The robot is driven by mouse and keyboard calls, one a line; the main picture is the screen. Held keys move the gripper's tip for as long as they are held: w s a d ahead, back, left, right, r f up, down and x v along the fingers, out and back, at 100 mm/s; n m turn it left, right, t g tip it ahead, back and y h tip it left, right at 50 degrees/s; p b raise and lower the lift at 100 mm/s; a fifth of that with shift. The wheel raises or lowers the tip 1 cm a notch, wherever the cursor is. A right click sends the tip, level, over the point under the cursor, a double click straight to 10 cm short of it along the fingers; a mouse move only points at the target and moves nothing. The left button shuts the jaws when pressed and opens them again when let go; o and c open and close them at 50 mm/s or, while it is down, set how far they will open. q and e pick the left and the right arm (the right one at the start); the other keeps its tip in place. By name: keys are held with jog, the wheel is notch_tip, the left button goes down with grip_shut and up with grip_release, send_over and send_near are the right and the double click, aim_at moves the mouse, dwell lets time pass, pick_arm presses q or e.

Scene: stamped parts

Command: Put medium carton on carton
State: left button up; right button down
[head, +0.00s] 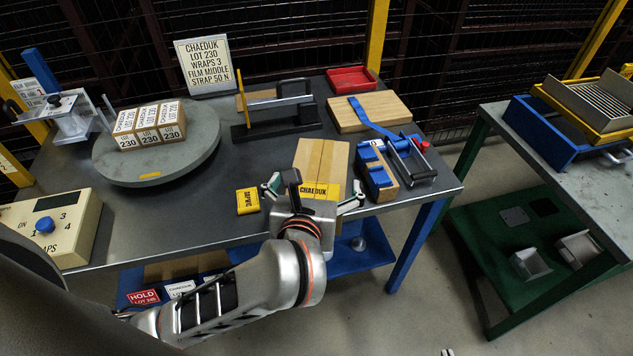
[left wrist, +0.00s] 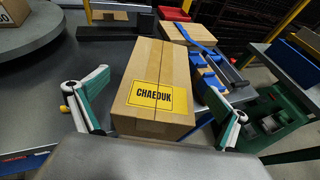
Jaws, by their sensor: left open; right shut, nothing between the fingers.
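A medium brown carton (head: 322,160) with a yellow CHAEDUK label stands at the table's front edge; it also fills the middle of the left wrist view (left wrist: 158,75). My left gripper (head: 315,190) is open, its fingers spread on either side of the carton's near end, with gaps visible in the left wrist view (left wrist: 155,100). Small cartons (head: 150,126) marked LOT 230 sit in a row on the round grey turntable (head: 190,165). A flat tan block (head: 372,108), carton or board, lies at the back right. My right gripper (head: 447,352) barely shows its tips at the bottom edge, shut and empty.
A blue strapping tool (head: 376,172) stands close right of the carton, and a yellow tag block (head: 248,201) lies to its left. A black stand (head: 275,125) and a red tray (head: 351,79) are behind. A control box (head: 48,228) is at left.

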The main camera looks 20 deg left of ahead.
aim_at(319, 170)
pick_arm(q)
jog(key=shift+x, duration=1)
jog(key=b+x, duration=0.1)
jog(key=x, duration=0.3)
jog(key=shift+w+f, duration=0.2)
jog(key=shift+f, duration=0.1)
jog(key=c, duration=1.6)
jog(key=shift+a+r, duration=0.1)
jog(key=shift+r, duration=0.15)
jog(key=c, duration=0.5)
pick_arm(e)
jog(key=shift+d+f, duration=0.15)
jog(key=shift+f, duration=0.35)
pick_arm(q)
jog(key=shift+r, duration=0.1)
